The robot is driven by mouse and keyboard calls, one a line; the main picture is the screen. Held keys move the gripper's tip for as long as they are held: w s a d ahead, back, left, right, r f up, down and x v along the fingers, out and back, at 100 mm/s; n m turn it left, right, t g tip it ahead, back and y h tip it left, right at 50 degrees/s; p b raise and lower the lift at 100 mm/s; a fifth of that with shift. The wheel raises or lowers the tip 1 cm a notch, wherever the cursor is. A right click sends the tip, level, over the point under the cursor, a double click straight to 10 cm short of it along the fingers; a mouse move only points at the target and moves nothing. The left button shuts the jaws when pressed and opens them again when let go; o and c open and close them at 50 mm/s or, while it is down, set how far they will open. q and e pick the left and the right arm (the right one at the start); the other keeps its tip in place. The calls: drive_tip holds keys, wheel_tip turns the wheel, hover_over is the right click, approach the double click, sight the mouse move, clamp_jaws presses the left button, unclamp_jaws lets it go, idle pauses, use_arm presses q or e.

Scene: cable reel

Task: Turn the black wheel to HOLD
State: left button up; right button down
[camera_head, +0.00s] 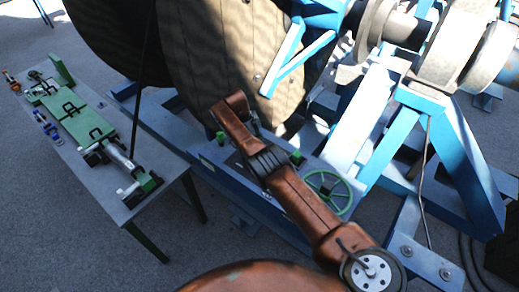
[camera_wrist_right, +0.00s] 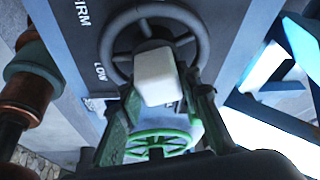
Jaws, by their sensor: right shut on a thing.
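The black wheel (camera_wrist_right: 109,45) is in the upper middle of the right wrist view, mounted on a grey panel with the lettering "LOW" and a partly cut-off "IRM" at its left. A pale white block (camera_wrist_right: 158,78) stands in front of the wheel's lower part. My right gripper (camera_wrist_right: 160,90) has a finger on each side of this block and is shut on it; the block hides part of the wheel. In the head view my brown right arm reaches over the panel and the black wheel cannot be made out. No HOLD mark is readable. My left gripper is not in view.
A green spoked wheel (camera_head: 328,192) lies on the panel near my right arm; it also shows below in the right wrist view (camera_wrist_right: 158,143). The large wooden reel (camera_head: 225,55) and its blue frame (camera_head: 455,150) stand behind. A grey table (camera_head: 100,170) with green tools is left.

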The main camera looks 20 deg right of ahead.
drive_tip(key=c, duration=1.7)
unclamp_jaws()
drive_tip(key=shift+w+d+r, duration=0.1)
drive_tip(key=shift+d+r, duration=0.05)
drive_tip(key=shift+r, duration=0.2)
drive_tip(key=o, duration=0.3)
drive_tip(key=shift+f, duration=0.2)
wheel_tip(320, 180, up, 10)
drive_tip(key=shift+a+f, duration=0.1)
drive_tip(key=shift+a, duration=0.1)
